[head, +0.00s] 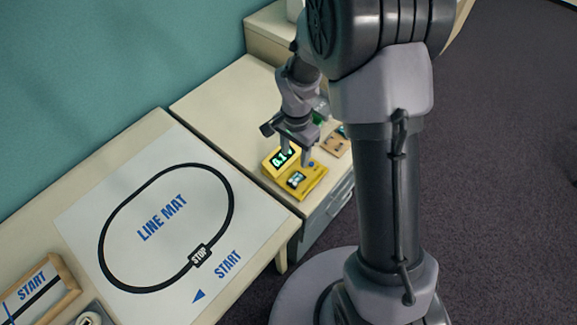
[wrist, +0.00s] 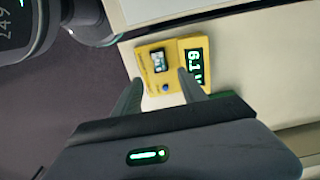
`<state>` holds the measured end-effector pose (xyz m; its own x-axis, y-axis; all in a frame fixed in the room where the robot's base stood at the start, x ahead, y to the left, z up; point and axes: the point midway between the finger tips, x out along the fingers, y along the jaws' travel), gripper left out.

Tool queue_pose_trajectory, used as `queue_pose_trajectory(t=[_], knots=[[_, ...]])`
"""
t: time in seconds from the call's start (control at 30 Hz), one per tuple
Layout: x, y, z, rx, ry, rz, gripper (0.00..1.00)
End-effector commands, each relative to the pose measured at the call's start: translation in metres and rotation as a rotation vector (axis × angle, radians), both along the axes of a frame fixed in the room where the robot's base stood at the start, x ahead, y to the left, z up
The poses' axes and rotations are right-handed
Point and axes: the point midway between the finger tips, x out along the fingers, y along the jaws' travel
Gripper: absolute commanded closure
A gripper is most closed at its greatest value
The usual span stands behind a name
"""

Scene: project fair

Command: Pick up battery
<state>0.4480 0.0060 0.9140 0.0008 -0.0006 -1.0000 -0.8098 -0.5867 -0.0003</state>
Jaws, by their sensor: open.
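A small dark block with a pale face (head: 297,180), which looks like the battery, sits on the yellow tester (head: 314,188) on the desk. In the wrist view the block (wrist: 158,61) lies on the yellow base (wrist: 147,76), beside a blue button and a lit green display. My gripper (head: 295,157) is open and empty above the tester. In the wrist view its two fingertips (wrist: 159,76) are spread, with the blue button and block showing between and beyond them. I cannot tell the exact height of the fingertips over the block.
A line mat (head: 165,185) with a black oval track covers the table to the left. A small wooden piece (head: 336,146) lies behind the tester. A framed start board (head: 38,290) is at the lower left. Drawers (head: 325,215) are under the desk, and the teal wall is behind.

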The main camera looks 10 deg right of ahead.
Motion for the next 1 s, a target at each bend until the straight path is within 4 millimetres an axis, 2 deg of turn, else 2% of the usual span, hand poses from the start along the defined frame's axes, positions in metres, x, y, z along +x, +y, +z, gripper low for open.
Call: queue_pose_trajectory(t=[0.03,0.2,0.43,0.63,0.83,0.87,1.0], knots=[[-0.001,0.0,-0.023,0.0,0.004,0.0,0.51],[-0.001,0.0,-0.063,0.0,0.003,0.001,0.51],[-0.001,-0.002,-0.085,0.001,0.001,0.0,0.51],[-0.001,-0.006,-0.124,0.0,0.001,0.001,0.51],[-0.001,-0.006,-0.125,0.0,0.0,0.001,0.51],[-0.001,-0.006,-0.125,0.0,0.0,0.001,0.53],[-0.001,-0.006,-0.124,0.0,0.0,0.001,0.8]])
